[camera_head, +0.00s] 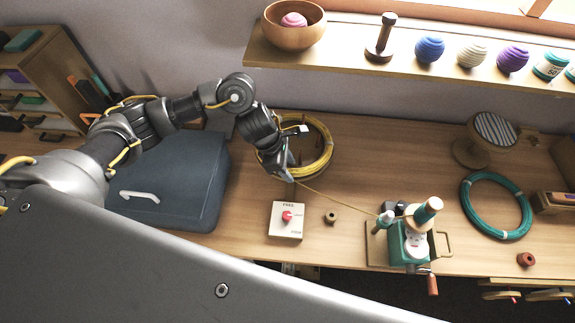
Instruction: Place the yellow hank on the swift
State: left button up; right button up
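The yellow hank (327,150) is a ring of yarn at the back middle of the table. My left gripper (284,163) reaches down over its left side and hides part of it. I cannot tell whether the fingers are closed on the yarn. A short wooden post shows just below the gripper. Whether the hank rests on a swift there is hidden. A thin yellow strand (340,199) runs from near the gripper to the teal ball winder (409,243). My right gripper is not in view.
A box with a red knob (287,220) and a small wooden spool (331,217) lie in front. A teal hank (466,205) and a striped round disc on a wooden stand (494,130) are at right. A dark blue case (190,190) stands left. A shelf (340,55) overhangs the back.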

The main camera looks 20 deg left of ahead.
pick_arm(q)
jog(key=shift+r, duration=0.15)
jog(key=shift+a+r, duration=0.1)
jog(key=shift+r, duration=0.15)
jog(key=b+v, duration=0.1)
jog(key=v, duration=1)
jog(key=shift+r, duration=0.1)
jog(key=shift+a, duration=0.1)
